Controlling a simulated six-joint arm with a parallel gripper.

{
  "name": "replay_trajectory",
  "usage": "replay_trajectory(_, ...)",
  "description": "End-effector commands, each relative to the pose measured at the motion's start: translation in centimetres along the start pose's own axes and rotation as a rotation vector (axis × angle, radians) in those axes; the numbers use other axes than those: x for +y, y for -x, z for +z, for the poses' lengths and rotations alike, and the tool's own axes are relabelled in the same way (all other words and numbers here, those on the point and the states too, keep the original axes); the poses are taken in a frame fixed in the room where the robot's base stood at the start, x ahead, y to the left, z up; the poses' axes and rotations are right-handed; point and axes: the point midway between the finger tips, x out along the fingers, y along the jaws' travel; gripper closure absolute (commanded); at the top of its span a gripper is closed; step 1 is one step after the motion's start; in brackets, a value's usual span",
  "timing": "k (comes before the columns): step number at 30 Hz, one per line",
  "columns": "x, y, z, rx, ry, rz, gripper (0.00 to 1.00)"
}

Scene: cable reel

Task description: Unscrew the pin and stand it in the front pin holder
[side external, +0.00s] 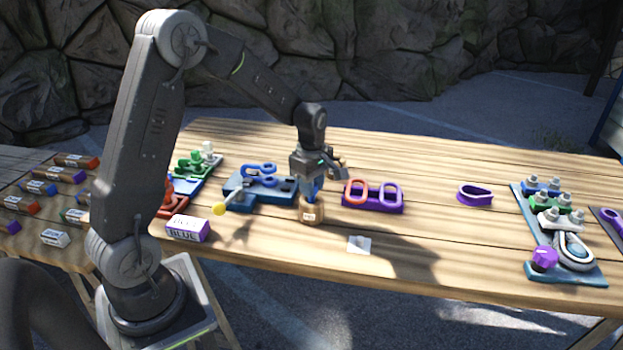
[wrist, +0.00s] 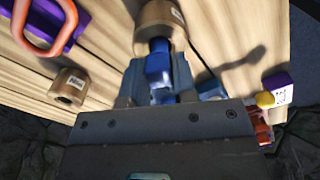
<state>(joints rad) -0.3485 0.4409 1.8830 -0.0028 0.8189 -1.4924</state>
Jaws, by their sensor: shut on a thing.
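My gripper (side external: 312,192) is shut on a blue pin (wrist: 160,72), and its fingers point down. The front pin holder, a tan cylinder (side external: 312,212), stands on the table directly beneath the fingers; it also shows in the wrist view (wrist: 160,16). The pin lines up with this holder's top and overlaps it in the wrist view. I cannot tell how deep the pin's lower end sits. A second tan holder (wrist: 68,88) stands apart, empty, and is partly hidden behind my gripper in the side view. A blue shackle (side external: 262,170) lies on a blue base to the left.
A purple stand (side external: 372,207) with red and purple links is close on the right. A yellow-tipped rod (side external: 219,208) and a purple block labelled BLUE (side external: 188,229) are at the left. A white card (side external: 359,245) lies in front. A purple thimble (side external: 475,195) and loaded board (side external: 534,240) are farther right.

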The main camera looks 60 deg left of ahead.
Motion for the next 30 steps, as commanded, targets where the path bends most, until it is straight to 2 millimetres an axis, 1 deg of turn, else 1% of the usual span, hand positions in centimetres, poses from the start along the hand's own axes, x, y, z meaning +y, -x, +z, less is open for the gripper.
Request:
replay_trajectory(4, 0.02, -0.33, 0.00, 0.000, 0.000, 0.001, 1.00)
replay_trajectory(19, 0.01, -0.45, 0.00, 0.000, 0.000, 0.001, 1.00)
replay_trajectory(30, 0.00, -0.96, 0.00, 0.000, 0.000, 0.000, 1.00)
